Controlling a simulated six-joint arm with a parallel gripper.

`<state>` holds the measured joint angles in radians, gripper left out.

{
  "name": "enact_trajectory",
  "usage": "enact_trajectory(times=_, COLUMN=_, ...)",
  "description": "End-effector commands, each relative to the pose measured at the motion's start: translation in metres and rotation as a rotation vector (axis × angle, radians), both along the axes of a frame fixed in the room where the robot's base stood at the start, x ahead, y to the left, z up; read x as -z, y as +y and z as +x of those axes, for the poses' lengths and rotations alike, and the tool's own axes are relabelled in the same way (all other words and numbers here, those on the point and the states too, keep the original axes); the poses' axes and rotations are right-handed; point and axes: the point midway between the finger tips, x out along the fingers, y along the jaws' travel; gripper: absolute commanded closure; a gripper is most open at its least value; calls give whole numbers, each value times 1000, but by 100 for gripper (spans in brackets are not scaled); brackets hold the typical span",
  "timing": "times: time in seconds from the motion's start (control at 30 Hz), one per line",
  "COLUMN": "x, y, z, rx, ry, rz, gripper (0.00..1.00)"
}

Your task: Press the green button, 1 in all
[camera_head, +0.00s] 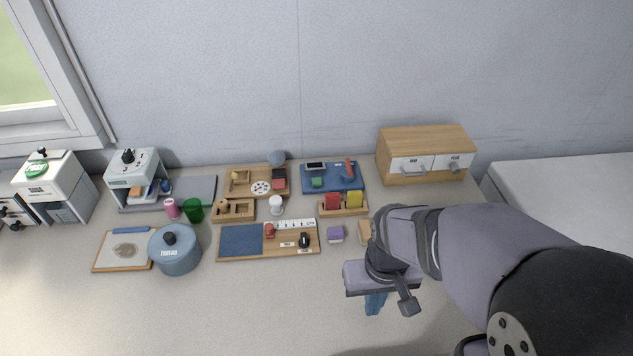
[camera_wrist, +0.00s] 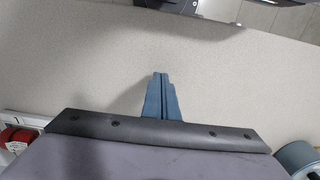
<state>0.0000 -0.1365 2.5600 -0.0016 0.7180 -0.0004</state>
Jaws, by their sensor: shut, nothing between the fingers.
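A small green block-like button (camera_head: 317,182) sits on a blue panel (camera_head: 345,185) at the back middle of the counter. The panel also has a small dark display and a red lever. My gripper (camera_head: 375,304) is in front and to the right of the panel, well apart from it. Its blue fingers point down over bare counter. In the wrist view the fingers (camera_wrist: 160,80) are together with nothing between them. The green button does not show in the wrist view.
A holder with red and yellow blocks (camera_head: 343,211) stands just in front of the panel. A wooden drawer box (camera_head: 425,143) stands to its right. A purple block (camera_head: 336,234) and a wooden tray (camera_head: 268,252) lie nearer.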

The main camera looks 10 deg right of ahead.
Motion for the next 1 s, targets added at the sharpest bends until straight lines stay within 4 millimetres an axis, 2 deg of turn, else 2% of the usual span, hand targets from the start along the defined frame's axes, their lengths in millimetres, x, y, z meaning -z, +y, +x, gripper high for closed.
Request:
enact_trajectory(times=0.73, x=-1, y=1, z=1, rx=5, ry=0, rz=3, gripper=100)
enact_trajectory(times=0.87, x=-5, y=5, z=10, rx=45, ry=-5, rz=24, gripper=100)
enact_trajectory(times=1.0, x=-16, y=17, z=34, rx=155, ry=-17, rz=82, gripper=100)
